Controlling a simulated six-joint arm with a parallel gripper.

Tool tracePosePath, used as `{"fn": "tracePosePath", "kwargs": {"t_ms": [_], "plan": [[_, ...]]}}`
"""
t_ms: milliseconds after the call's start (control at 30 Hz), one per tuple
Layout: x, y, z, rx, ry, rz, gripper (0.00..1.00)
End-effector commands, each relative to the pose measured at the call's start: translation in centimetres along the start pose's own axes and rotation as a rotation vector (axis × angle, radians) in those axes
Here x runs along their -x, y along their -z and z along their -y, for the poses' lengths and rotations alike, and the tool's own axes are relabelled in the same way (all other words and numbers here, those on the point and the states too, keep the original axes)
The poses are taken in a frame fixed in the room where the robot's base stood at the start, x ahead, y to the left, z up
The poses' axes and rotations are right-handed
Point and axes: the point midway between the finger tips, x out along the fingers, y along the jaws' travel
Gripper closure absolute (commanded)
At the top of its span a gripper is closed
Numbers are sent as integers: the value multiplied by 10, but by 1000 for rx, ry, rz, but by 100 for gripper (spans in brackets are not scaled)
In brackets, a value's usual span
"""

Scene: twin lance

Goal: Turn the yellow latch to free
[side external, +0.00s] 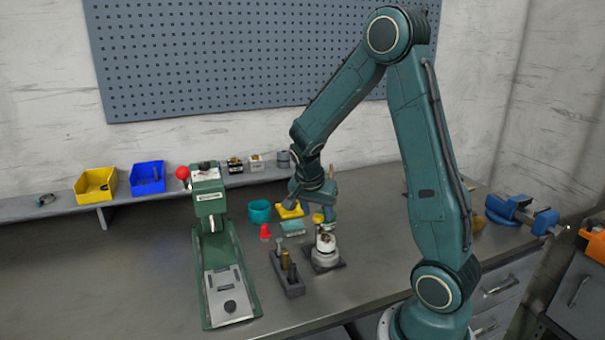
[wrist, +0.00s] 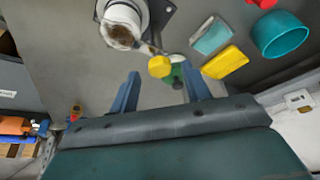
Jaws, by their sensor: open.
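The yellow latch (side external: 318,218) shows as a round yellow knob beside a white cylindrical fixture (side external: 325,256) on a dark square base. In the wrist view the yellow latch (wrist: 160,67) is at the end of a short arm from the white fixture (wrist: 128,15). My gripper (wrist: 161,77) is open, its two blue fingers spread, with the knob between and just beyond the tips in the picture. I cannot tell whether a finger touches it. In the side view my gripper (side external: 328,207) is just above the fixture, its fingers partly hidden.
Close by lie a yellow block (side external: 290,211), a pale teal block (side external: 293,228), a teal ring (side external: 260,211) and a red piece (side external: 265,232). A grey holder with pegs (side external: 289,284) stands in front. A green press (side external: 220,260) stands left. A green piece (wrist: 176,80) shows by the knob.

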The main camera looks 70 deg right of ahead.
Motion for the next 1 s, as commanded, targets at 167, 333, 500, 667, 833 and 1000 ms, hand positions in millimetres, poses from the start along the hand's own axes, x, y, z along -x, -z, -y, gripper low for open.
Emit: {"fn": "tracePosePath", "kwargs": {"t_ms": [167, 333, 500, 667, 833, 1000], "plan": [[-8, 0, 0, 0, -1, 0, 52], [-8, 0, 0, 0, 0, 0, 52], [-8, 0, 0, 0, 0, 0, 62], [-8, 0, 0, 0, 0, 0, 94], [-8, 0, 0, 2, 1, 0, 96], [-8, 0, 0, 20, 10, -1, 96]]}}
